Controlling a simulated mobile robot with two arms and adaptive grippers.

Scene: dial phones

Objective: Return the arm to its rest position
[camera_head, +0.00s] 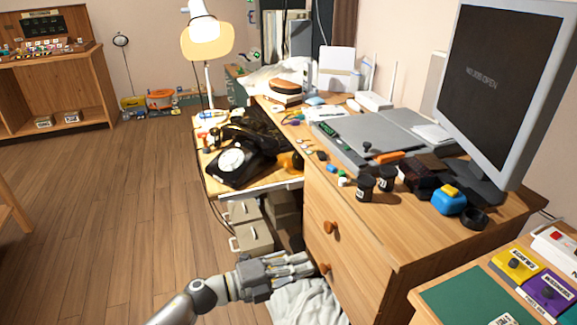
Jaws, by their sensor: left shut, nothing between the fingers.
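My left arm comes in from the bottom left, with its grey metal gripper (308,264) shut and empty. The gripper is low, in front of the wooden drawer cabinet (352,236), close to its lower round knob (325,268). I cannot tell whether the fingertips touch the cabinet. A black dial phone (236,160) with a white dial stands on the lower desk beyond the gripper. My right gripper is not in view.
A monitor (505,85), a blue item (449,201) and dark jars crowd the cabinet top. A white cloth (308,303) lies below the gripper. Beige boxes (250,236) stand under the desk. Yellow and purple boxes are at the lower right. The wooden floor (110,215) at left is clear.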

